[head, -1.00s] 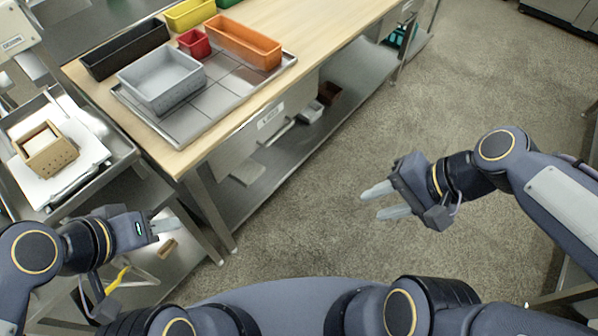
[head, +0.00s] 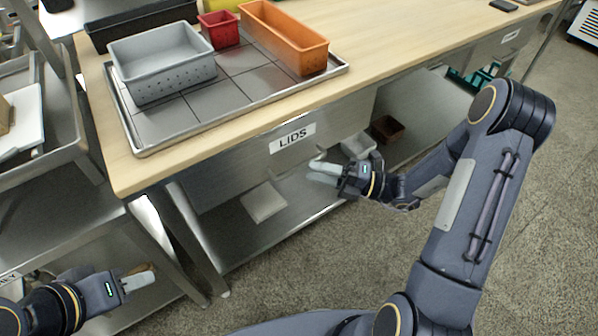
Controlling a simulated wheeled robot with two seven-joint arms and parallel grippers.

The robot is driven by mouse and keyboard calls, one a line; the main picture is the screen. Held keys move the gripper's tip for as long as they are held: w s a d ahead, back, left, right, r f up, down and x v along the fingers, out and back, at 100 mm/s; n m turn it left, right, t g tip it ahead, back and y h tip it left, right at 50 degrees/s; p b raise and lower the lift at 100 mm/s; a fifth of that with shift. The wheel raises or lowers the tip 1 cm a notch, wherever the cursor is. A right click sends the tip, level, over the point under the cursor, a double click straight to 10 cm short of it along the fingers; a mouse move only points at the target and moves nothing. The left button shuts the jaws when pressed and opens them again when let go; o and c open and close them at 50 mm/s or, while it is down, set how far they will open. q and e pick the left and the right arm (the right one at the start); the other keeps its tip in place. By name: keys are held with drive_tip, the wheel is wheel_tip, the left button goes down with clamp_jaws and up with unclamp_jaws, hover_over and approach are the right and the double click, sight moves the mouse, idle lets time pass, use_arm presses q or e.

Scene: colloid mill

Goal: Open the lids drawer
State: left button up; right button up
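The lids drawer (head: 235,165) is a grey metal front under the wooden table top, marked by a white LIDS label (head: 292,137). It looks closed, flush under the table. A pale bar handle (head: 300,161) shows below the label, its right part close to my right gripper's fingers. My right gripper (head: 322,170) is at the drawer front, below and right of the label. Its fingers overlap in this view, so I cannot tell their gap or whether they touch the handle. My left gripper (head: 140,281) is low at the lower left, away from the drawer; its finger gap is unclear.
On the table top stand a grey bin (head: 160,78), a red bin (head: 219,36) and an orange bin (head: 283,40), on or beside a metal tray (head: 215,118). The lower shelf (head: 245,235) holds a pale flat item (head: 264,202) and small bins. Open floor lies right.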

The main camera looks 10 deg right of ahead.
sight(299, 167)
drive_tip(key=b+x, duration=0.1)
drive_tip(key=x, duration=0.4)
drive_tip(key=shift+c, duration=0.2)
clamp_jaws()
